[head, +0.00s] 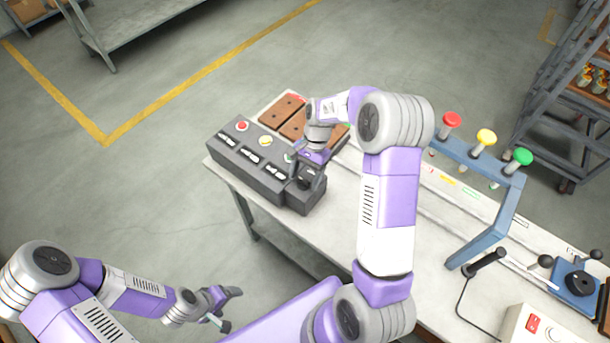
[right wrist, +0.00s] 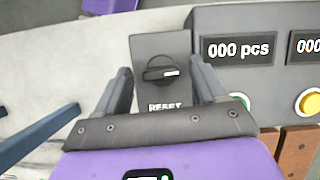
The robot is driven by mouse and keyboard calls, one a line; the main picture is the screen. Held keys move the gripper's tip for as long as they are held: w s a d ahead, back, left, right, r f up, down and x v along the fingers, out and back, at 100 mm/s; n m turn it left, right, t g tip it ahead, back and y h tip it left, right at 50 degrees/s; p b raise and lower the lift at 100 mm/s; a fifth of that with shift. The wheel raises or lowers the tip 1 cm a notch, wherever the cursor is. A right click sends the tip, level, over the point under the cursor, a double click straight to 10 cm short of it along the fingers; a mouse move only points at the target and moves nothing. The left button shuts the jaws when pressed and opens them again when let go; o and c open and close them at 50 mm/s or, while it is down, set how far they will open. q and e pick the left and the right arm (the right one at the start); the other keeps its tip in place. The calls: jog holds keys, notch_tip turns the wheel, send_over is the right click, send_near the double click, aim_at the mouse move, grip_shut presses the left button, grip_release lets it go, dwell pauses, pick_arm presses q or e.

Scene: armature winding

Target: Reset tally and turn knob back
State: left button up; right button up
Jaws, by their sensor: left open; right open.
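The grey tally box (head: 240,172) sits at the table's far left end, with several small displays and red, yellow and green buttons. In the right wrist view, one display (right wrist: 238,50) reads 000 pcs and the one beside it begins 000. The black reset knob (right wrist: 159,69) sits on a grey panel above the word RESET, its white mark pointing right. My right gripper (head: 307,174) is open over the knob, with a finger on either side; contact cannot be told. My left gripper (head: 229,307) is open and empty, low at the left, off the table.
Brown blocks (head: 281,107) lie in a tray behind the box. A blue rack (head: 505,215) with red, yellow and green knobbed posts stands right of my right arm. A blue fixture (head: 577,287) and a white switch box (head: 530,328) are at the lower right.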

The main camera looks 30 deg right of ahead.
jog(key=shift+c, duration=0.3)
jog(key=c, duration=1)
jog(key=shift+n, duration=0.3)
jog(key=n+g+p, duration=0.1)
jog(key=n, duration=0.1)
jog(key=shift+w+a+r+n+h+p, duration=0.1)
jog(key=shift+n+h+p, duration=0.2)
jog(key=shift+h+p, duration=0.1)
jog(key=n+g+h+p, duration=0.1)
jog(key=n, duration=0.3)
jog(key=shift+w+a+n, duration=0.1)
jog(key=shift+n, duration=0.2)
jog(key=n+h+p, duration=0.1)
jog(key=n+h, duration=0.1)
jog(key=n, duration=0.2)
jog(key=shift+a+n, duration=0.1)
jog(key=shift+n, duration=0.2)
jog(key=shift+a+n+h, duration=0.1)
jog(key=shift+n+h, duration=0.8)
jog(key=shift+n, duration=1.4)
